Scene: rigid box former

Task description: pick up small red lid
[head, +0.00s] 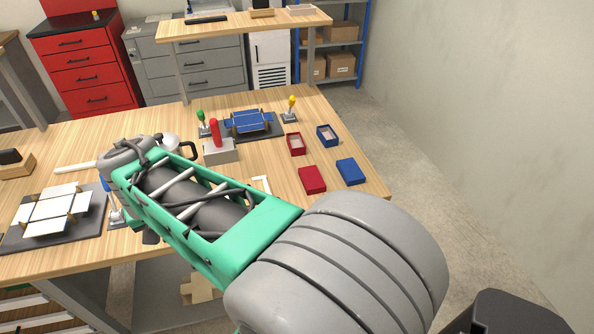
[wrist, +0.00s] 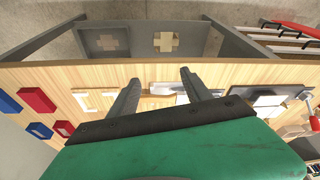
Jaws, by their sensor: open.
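The small red lid (head: 312,180) is a flat, solid red piece lying on the wooden table at the right, near the front edge. In the wrist view it shows at the left (wrist: 37,100). A blue lid (head: 350,171) lies just right of it in the head view. Behind them stand an open red box (head: 296,143) and an open blue box (head: 327,135). My gripper (wrist: 160,77) is open and empty, over the table's front part, well to the left of the red lid in the head view.
A grey block with a red handle (head: 220,150) and a blue part on a dark base (head: 250,122) stand behind. White panels on a dark board (head: 52,212) lie at left. Table (head: 345,198) is bare around the lids. A wall (head: 480,90) is at right.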

